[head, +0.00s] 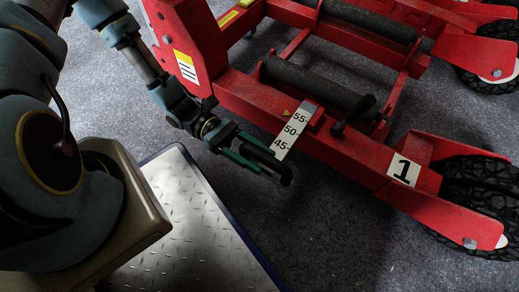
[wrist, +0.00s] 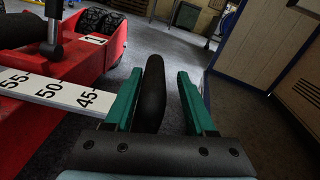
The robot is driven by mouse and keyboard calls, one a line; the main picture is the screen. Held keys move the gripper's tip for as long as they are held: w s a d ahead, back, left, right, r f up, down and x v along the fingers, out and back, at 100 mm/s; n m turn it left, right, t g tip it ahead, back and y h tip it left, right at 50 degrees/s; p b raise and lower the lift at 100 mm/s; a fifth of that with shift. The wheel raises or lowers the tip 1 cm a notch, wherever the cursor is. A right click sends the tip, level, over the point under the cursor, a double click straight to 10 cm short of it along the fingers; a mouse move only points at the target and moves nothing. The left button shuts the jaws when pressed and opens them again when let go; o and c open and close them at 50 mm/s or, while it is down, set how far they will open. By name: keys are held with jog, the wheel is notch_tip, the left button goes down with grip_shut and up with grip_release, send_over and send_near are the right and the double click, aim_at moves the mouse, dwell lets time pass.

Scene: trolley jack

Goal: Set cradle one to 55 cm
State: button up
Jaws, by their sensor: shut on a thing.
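Cradle one is the red frame with a dark roller (head: 315,85) and a white plate marked 1 (head: 404,170); the plate also shows in the wrist view (wrist: 92,40). A white scale bar (head: 290,130) marked 55, 50 and 45 sticks out of the frame's side. A small yellow triangle (head: 286,112) sits on the frame beside the bar, near the 55. My gripper (head: 266,162) is shut on a black handle (wrist: 153,95) at the bar's outer end. The joint between bar and handle is hidden by the left finger. A black lever (head: 352,115) stands upright on the frame.
A tread-plate platform (head: 185,220) with a blue edge lies close below my arm. A second red cradle with a black wheel (head: 488,75) is behind. Cradle one's wheel (head: 480,205) is at right. Grey floor (head: 330,230) is free in front of the frame.

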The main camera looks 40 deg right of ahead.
jog(key=shift+o, duration=1.3)
jog(key=p+v, duration=0.3)
jog(key=v, duration=0.7)
jog(key=shift+w, duration=0.4)
jog(key=shift+a, duration=0.1)
jog(key=w+a+r+m+t+y+p, duration=0.3)
jog(key=w+a+r+m+t+y, duration=0.15)
jog(key=w+a+r+t, duration=0.75)
jog(key=w+a+r+m+t+p, duration=0.1)
jog(key=w+a+r+t, duration=0.35)
jog(key=r, duration=0.45)
jog(key=w+a+r+m+t+p, duration=0.1)
jog(key=w+a+r+m+t, duration=0.15)
jog(key=a+r, duration=0.4)
notch_tip(320, 180, up, 39)
jog(key=w+d+p, duration=0.1)
jog(key=d+p, duration=0.1)
jog(key=p, duration=3.5)
jog(key=shift+n+y, duration=0.4)
jog(key=shift+y, duration=0.05)
